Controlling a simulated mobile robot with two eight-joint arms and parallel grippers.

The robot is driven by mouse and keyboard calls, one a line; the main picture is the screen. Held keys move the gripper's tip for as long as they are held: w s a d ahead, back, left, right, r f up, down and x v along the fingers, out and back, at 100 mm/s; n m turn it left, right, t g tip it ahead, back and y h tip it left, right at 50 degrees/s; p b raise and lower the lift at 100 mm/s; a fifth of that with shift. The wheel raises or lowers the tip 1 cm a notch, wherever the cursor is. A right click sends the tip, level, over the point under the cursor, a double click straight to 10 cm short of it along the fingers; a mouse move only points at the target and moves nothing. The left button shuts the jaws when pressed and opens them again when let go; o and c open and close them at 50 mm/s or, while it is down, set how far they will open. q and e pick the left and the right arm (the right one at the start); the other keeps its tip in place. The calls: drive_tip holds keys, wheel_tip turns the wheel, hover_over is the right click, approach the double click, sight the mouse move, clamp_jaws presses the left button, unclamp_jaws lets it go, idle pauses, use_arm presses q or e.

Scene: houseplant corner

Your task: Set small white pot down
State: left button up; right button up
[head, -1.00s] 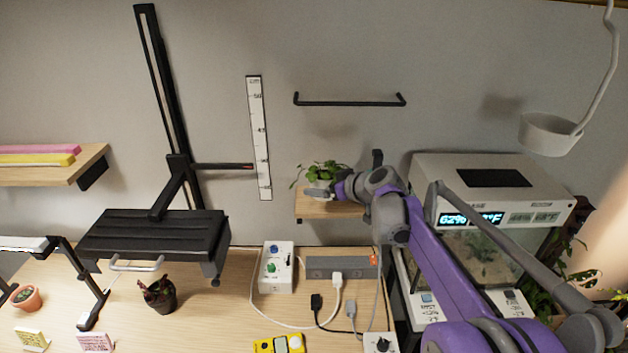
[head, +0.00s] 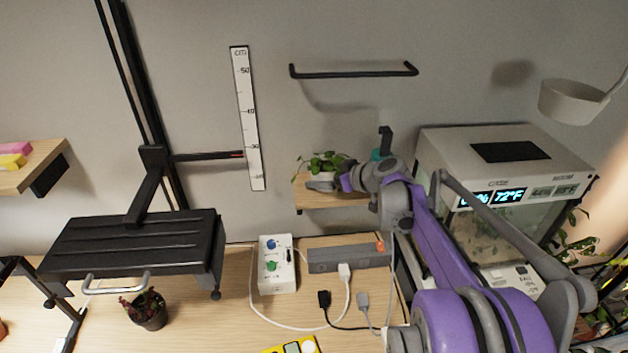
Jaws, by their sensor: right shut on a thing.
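The small white pot (head: 324,176) holds a leafy green plant (head: 321,161). It is at the small wooden wall shelf (head: 325,203), over the shelf's back part. My right gripper (head: 343,182) reaches in from the right and is shut on the pot. The fingers and the wrist hide part of the pot. I cannot tell whether its base touches the shelf. My left gripper is not in view.
A black bar (head: 353,71) is fixed to the wall above the shelf. A terrarium (head: 500,190) stands to the right. A power strip (head: 347,257) and a control box (head: 277,264) lie below. A black stand platform (head: 135,244) is at left.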

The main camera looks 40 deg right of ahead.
drive_tip(key=shift+w+a+r, duration=0.1)
drive_tip(key=shift+w+a, duration=0.1)
drive_tip(key=shift+s+d, duration=0.25)
drive_tip(key=shift+d, duration=0.1)
drive_tip(key=o, duration=1.4)
drive_tip(key=shift+a, duration=0.15)
drive_tip(key=shift+c, duration=0.2)
drive_tip(key=shift+s+r, duration=0.2)
drive_tip(key=shift+s, duration=0.05)
drive_tip(key=v, duration=1.1)
drive_tip(key=shift+s, duration=0.2)
